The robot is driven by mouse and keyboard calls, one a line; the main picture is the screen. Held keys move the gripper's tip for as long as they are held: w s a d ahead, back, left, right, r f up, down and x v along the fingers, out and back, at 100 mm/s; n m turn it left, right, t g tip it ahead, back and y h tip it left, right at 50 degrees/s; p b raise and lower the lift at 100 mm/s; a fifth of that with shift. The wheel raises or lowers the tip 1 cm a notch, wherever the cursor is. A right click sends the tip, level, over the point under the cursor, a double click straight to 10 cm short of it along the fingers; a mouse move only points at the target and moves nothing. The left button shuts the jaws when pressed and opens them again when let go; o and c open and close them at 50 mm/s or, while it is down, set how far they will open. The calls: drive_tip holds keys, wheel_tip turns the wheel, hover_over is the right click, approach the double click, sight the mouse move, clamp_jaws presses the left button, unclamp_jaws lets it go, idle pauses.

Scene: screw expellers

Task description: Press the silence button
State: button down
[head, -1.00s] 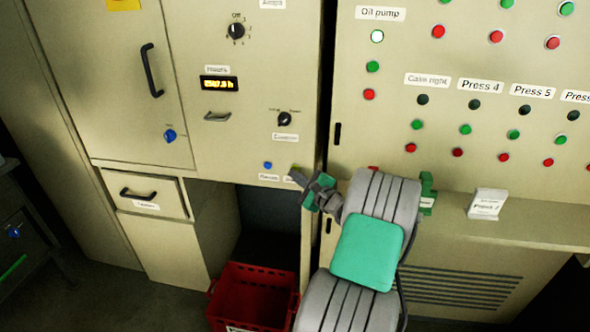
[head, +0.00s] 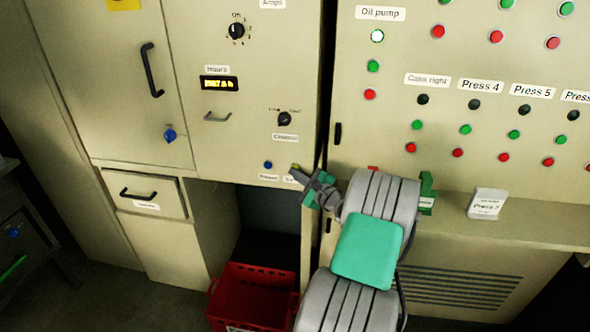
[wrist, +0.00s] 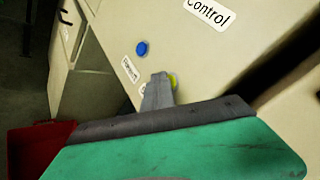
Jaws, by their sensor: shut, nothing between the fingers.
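A small yellow button (head: 293,168) sits at the lower right corner of the beige cabinet door. The wrist view shows its yellow edge (wrist: 174,80) behind my fingertips. A label below it is mostly hidden by my gripper, so I cannot read it fully. A blue button (head: 268,165) with its own label sits to its left; it also shows in the wrist view (wrist: 142,48). My gripper (head: 298,173) is shut and empty, with its tip at the yellow button. I cannot tell whether it touches the button.
A black selector knob (head: 285,118) is above the buttons. The Oil pump panel (head: 350,100) with several coloured buttons stands to the right. A red crate (head: 250,290) is on the floor below. A ledge (head: 540,232) holds a small white sign (head: 487,204).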

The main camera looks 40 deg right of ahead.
drive_tip(key=shift+s+a, duration=0.5)
drive_tip(key=shift+a, duration=0.15)
drive_tip(key=shift+s+a+p, duration=0.1)
drive_tip(key=shift+p, duration=0.2)
drive_tip(key=shift+s+a+p, duration=0.3)
drive_tip(key=shift+s+a, duration=0.45)
drive_tip(key=shift+a, duration=0.2)
drive_tip(key=shift+s+a+p, duration=0.25)
drive_tip(key=shift+s+a, duration=0.45)
drive_tip(key=shift+a, duration=0.25)
